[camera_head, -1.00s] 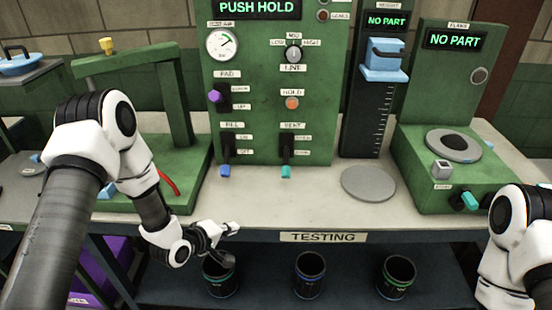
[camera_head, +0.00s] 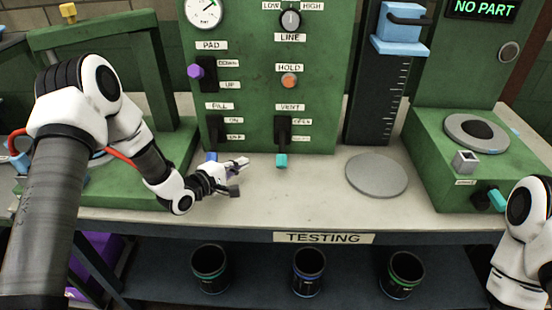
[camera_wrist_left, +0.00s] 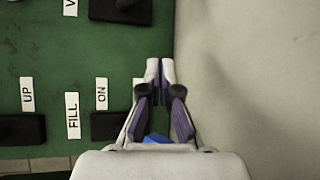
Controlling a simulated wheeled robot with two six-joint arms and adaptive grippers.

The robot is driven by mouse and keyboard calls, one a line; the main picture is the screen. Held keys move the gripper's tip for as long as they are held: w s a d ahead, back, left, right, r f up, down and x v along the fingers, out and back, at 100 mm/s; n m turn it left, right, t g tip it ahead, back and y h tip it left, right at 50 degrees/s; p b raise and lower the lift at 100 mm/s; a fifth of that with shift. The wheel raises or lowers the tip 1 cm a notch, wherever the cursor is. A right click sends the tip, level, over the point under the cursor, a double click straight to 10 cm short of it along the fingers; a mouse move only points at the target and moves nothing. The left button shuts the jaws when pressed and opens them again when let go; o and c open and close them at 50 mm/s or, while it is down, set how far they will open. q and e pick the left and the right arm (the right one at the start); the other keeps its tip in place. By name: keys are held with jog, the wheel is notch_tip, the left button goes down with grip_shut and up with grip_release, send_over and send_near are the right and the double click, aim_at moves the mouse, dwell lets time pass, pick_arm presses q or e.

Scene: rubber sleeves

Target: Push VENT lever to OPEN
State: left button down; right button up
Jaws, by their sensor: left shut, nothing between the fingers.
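The VENT lever (camera_head: 281,160) has a teal tip and hangs down from its black slot on the green panel, below the OPEN label (camera_head: 302,121). The VENT slot also shows partly at the top of the left wrist view (camera_wrist_left: 120,9). My left gripper (camera_head: 241,173) is shut and empty, above the tabletop in front of the panel. It is left of the VENT lever, apart from it, and near the blue-tipped FILL lever (camera_head: 210,157). A blue bit of that lever shows behind the finger bases in the left wrist view. My right gripper is out of frame.
The PAD lever (camera_head: 195,71) and orange HOLD button (camera_head: 289,81) are higher on the panel. A grey disc (camera_head: 377,174) lies on the table to the right. Several dark bins, including the middle one (camera_head: 308,271), stand on the shelf below. The tabletop before the VENT lever is clear.

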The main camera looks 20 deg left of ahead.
aim_at(282, 149)
pick_arm(q)
jog(key=shift+s+r, duration=0.3)
jog(key=p+x, duration=0.2)
jog(key=x, duration=0.7)
jog(key=shift+w+d, duration=0.15)
jog(key=shift+w, duration=0.15)
jog(key=d, duration=0.1)
jog(key=s+p, duration=0.1)
jog(key=d+p, duration=0.1)
jog(key=shift+s+d+r, duration=0.25)
jog(key=shift+d, duration=0.1)
jog(key=shift+s+d, duration=0.25)
jog(key=shift+s, duration=0.05)
jog(key=shift+w+a+f, duration=0.1)
jog(key=shift+r, duration=0.3)
jog(key=shift+p, duration=0.3)
